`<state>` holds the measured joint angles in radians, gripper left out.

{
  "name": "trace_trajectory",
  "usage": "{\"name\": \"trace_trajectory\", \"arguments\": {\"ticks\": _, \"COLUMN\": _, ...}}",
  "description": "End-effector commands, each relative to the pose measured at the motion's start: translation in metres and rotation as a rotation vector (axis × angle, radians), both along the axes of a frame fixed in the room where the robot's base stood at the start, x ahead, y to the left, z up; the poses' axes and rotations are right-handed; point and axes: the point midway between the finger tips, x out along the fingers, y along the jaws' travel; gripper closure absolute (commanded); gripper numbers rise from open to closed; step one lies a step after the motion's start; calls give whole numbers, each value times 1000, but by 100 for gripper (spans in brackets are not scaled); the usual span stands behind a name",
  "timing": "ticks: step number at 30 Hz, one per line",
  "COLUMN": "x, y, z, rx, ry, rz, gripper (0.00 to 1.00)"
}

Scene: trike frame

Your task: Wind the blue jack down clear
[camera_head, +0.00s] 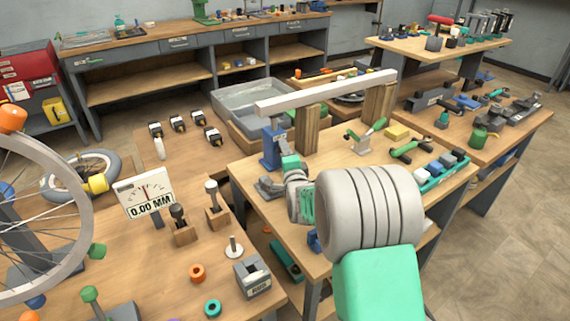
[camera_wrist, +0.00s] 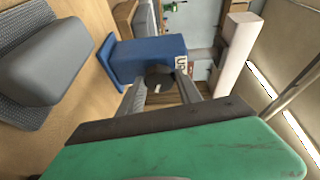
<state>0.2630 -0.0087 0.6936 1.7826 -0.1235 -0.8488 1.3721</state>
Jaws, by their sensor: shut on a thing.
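The blue jack (camera_head: 268,152) stands on the middle workbench under the left end of a long pale beam (camera_head: 325,92). In the wrist view the jack (camera_wrist: 145,57) lies sideways, with a small white label partly hidden. A grey post (camera_wrist: 203,55) runs from the jack towards the beam (camera_wrist: 234,55); I cannot tell whether they touch. My gripper (camera_wrist: 160,84) is at the jack's side, its fingers closed on a dark round knob (camera_wrist: 158,74) there. In the head view my arm hides most of my gripper.
Two wooden blocks (camera_head: 305,130) (camera_head: 378,104) stand under the beam. A green-handled tool (camera_head: 366,133), a yellow block (camera_head: 397,132) and a teal tray (camera_head: 444,172) lie on the same bench. A dial reading 0.00 MM (camera_head: 146,194) stands on the left bench near a wheel.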

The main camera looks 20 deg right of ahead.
Motion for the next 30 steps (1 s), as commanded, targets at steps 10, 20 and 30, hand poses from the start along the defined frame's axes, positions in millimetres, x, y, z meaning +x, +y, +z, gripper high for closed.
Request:
{"name": "trace_trajectory", "arguments": {"ticks": 10, "x": 0, "y": 0, "z": -4, "rx": -127, "ry": -23, "rz": 0, "gripper": 99}}
{"name": "trace_trajectory", "arguments": {"ticks": 20, "x": 0, "y": 0, "z": -2, "rx": -146, "ry": -25, "rz": 1, "gripper": 99}}
{"name": "trace_trajectory", "arguments": {"ticks": 30, "x": 0, "y": 0, "z": -2, "rx": -144, "ry": -26, "rz": 0, "gripper": 45}}
